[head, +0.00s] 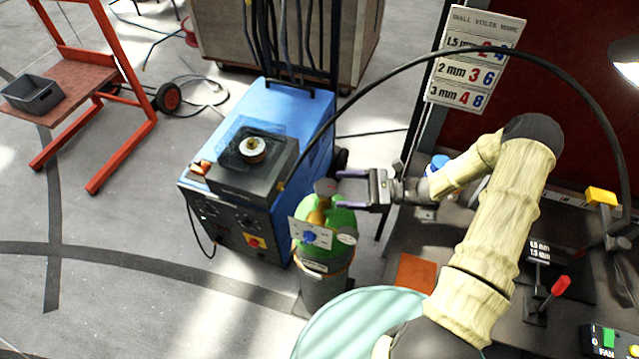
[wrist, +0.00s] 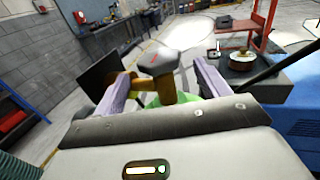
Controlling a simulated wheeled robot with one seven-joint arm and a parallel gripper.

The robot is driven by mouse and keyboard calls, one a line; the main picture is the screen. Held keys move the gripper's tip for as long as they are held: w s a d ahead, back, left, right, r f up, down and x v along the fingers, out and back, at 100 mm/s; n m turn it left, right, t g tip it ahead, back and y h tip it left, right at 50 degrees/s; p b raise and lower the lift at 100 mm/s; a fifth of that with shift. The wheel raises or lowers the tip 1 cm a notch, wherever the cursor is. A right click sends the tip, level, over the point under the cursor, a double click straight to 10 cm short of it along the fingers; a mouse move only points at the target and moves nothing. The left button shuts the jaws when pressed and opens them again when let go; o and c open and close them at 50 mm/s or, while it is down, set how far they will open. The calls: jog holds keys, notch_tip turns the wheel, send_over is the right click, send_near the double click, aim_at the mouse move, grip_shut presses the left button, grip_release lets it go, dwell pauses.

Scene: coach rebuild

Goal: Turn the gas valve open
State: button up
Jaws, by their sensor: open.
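The gas cylinder (head: 325,290) stands beside the blue welding machine, with a green shoulder and a grey body. On top is a brass valve (head: 317,216) with a grey knob (head: 325,187). My gripper (head: 341,190) is open and comes in level from the right. Its two purple fingers lie to either side of the knob's line in the wrist view (wrist: 160,75). The knob sits around the fingertips; I cannot tell whether either finger touches it.
The blue welding machine (head: 240,165) stands close left of the cylinder. A black hose (head: 400,68) arches over my arm. A bench is at right; a red trolley (head: 90,70) is far left.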

aim_at(319, 188)
jog(key=a+p, duration=0.2)
jog(key=a, duration=0.5)
jog(key=shift+w+a, duration=0.15)
jog(key=shift+w, duration=0.05)
jog(key=c, duration=1)
